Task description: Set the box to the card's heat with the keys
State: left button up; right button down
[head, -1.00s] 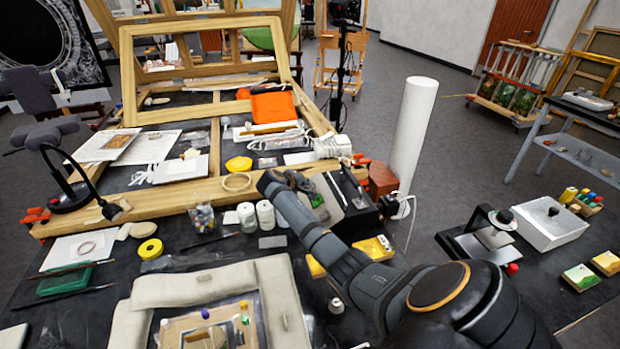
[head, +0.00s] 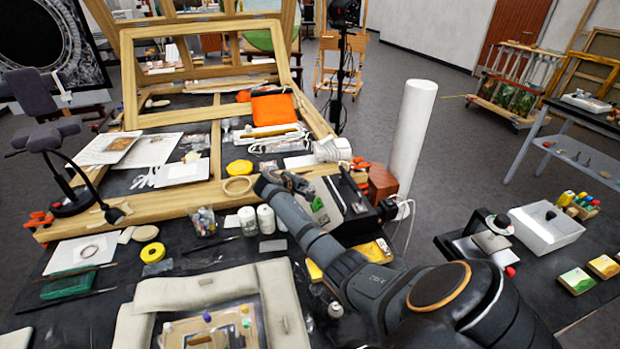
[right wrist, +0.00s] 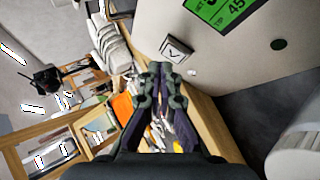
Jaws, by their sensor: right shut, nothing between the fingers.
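The box (head: 333,213) is light grey and stands at the back of the bench, partly behind my right arm. In the right wrist view its pale face (right wrist: 245,68) fills the upper right. I cannot identify the card. My left gripper is out of view.
White jars (head: 266,218) stand left of my right arm. A tall white roll (head: 412,135) rises behind the box. A padded frame (head: 285,300) lies at the front.

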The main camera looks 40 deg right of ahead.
dwell(0.3)
jog(key=shift+s+d+f, duration=0.1)
jog(key=shift+d+f, duration=0.1)
jog(key=shift+f, duration=0.1)
jog(key=shift+s+d+f, duration=0.15)
jog(key=shift+f, duration=0.25)
dwell(0.7)
jog(key=shift+r, duration=0.15)
jog(key=shift+w+a+r+p, duration=0.2)
jog(key=shift+a+r+p, duration=0.1)
jog(key=shift+r+p, duration=0.25)
jog(key=shift+a, duration=0.1)
jog(key=shift+r, duration=0.15)
jog(key=shift+w+a+r+p, duration=0.2)
jog(key=shift+a+r+p, duration=0.25)
jog(key=shift+r, duration=0.25)
jog(key=shift+w+a+r+p, duration=0.25)
jog(key=shift+a+r+p, duration=0.05)
jog(key=shift+r+p, duration=0.3)
jog(key=shift+w+a+r+p, duration=0.2)
jog(key=shift+a+r+p, duration=0.25)
jog(key=shift+r, duration=0.3)
